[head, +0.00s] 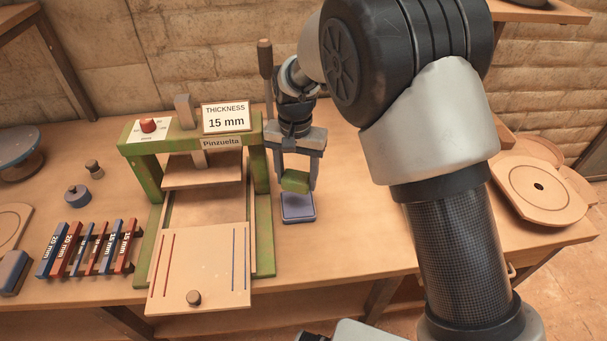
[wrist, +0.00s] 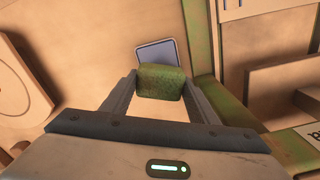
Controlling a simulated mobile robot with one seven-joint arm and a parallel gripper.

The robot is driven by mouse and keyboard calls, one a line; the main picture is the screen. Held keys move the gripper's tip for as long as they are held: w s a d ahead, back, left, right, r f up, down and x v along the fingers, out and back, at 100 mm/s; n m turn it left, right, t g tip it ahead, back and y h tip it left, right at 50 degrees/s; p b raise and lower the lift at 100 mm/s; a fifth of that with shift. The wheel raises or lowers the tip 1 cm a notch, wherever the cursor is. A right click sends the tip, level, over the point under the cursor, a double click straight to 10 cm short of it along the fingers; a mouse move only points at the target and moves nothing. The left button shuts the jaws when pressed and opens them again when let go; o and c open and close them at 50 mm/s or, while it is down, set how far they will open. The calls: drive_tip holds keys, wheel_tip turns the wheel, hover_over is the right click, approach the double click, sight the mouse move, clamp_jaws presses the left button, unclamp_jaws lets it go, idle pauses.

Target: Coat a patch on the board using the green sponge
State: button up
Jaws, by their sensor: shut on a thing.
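My gripper (head: 296,178) is shut on the green sponge (head: 295,181), which sits between its two fingers; the sponge also shows in the wrist view (wrist: 161,82). A small blue-grey square pad or tray (head: 298,208) lies on the table just below the sponge; in the wrist view its pale blue face (wrist: 157,52) shows beyond the sponge. I cannot tell whether the sponge touches it. A light wooden board (head: 205,265) with red lines at left, blue lines at right and a round knob lies at the front of the green press (head: 265,235). Its face shows no clear coated patch.
The press carries a sign (head: 226,117) reading "THICKNESS 15 mm" and a red knob (head: 148,125). Red and blue thickness strips (head: 88,250) lie left of it. Round wooden discs (head: 540,188) lie at right. Table right of the pad is clear.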

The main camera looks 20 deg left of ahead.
sight(298, 204)
drive_tip(key=shift+f+b, duration=1.8)
drive_tip(key=shift+f, duration=1)
drive_tip(key=shift+d+f, duration=0.1)
drive_tip(key=shift+f, duration=0.45)
drive_tip(key=shift+r+p, duration=2.3)
drive_tip(key=shift+r, duration=1.3)
drive_tip(key=w+d+r+p, duration=0.2)
drive_tip(key=d+r+p, duration=0.1)
drive_tip(key=d, duration=0.6)
drive_tip(key=w+d+r+p, duration=0.2)
drive_tip(key=w+d, duration=0.1)
drive_tip(key=d, duration=0.6)
drive_tip(key=s+d+r+p, duration=0.2)
drive_tip(key=d, duration=0.7)
drive_tip(key=s+d+r+m+p, duration=0.1)
drive_tip(key=s+d+r+p, duration=0.1)
drive_tip(key=d, duration=0.7)
drive_tip(key=shift+s+d+r, duration=0.15)
drive_tip(key=shift+d, duration=0.15)
